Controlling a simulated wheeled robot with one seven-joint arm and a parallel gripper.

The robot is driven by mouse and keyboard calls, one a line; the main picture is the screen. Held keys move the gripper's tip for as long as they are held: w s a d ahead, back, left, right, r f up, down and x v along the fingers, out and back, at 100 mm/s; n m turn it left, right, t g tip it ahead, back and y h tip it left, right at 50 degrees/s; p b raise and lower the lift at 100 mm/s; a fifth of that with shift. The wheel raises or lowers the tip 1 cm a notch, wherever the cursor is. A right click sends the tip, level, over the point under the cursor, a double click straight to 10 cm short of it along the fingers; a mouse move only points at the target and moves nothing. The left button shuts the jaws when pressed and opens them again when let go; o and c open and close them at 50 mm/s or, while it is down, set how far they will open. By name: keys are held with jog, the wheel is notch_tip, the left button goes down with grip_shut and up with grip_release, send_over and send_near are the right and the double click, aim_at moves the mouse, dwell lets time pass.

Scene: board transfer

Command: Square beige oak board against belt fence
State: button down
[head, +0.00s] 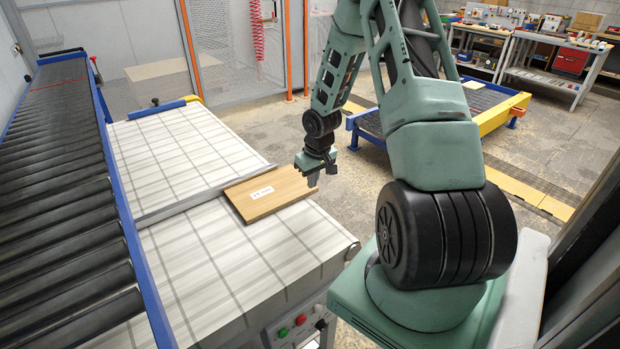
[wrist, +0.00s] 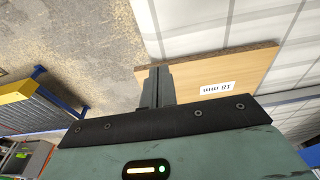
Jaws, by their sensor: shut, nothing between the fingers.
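The beige oak board (head: 285,190) lies flat on the white belt (head: 200,265), at its right side, with a white label on top. The belt fence (head: 180,207) is a thin grey rail across the belt. The board's far long side lies along the fence line; I cannot tell whether they touch all along. My gripper (head: 313,182) is shut and empty beside the board's right end. In the wrist view the closed fingers (wrist: 158,87) overlap the near edge of the board (wrist: 210,72); contact is unclear.
A black roller conveyor (head: 65,190) with a blue frame runs along the left of the belt. Another blue and yellow conveyor (head: 430,120) stands behind my arm. Buttons (head: 300,320) sit on the belt's front. The rest of the belt top is clear.

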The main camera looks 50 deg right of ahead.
aim_at(309, 202)
jog(key=shift+w+d+f+b, duration=0.1)
jog(key=shift+w+f+b, duration=0.2)
jog(key=shift+f+b, duration=0.75)
jog(key=shift+w+d+f+b, duration=0.1)
jog(key=shift+w+f+b, duration=0.2)
jog(key=shift+f+b, duration=0.7)
jog(key=shift+w+f+b, duration=0.3)
jog(key=shift+f+b, duration=0.4)
jog(key=shift+f, duration=0.65)
jog(key=shift+w+r, duration=0.2)
jog(key=shift+w, duration=0.05)
jog(key=shift+w+d+p, duration=0.15)
jog(key=shift+w+p, duration=0.2)
jog(key=shift+w, duration=0.1)
jog(key=shift+s+a, duration=0.25)
jog(key=shift+s, duration=0.9)
notch_tip(309, 202, up, 7)
jog(key=p, duration=0.6)
jog(key=shift+s, duration=0.1)
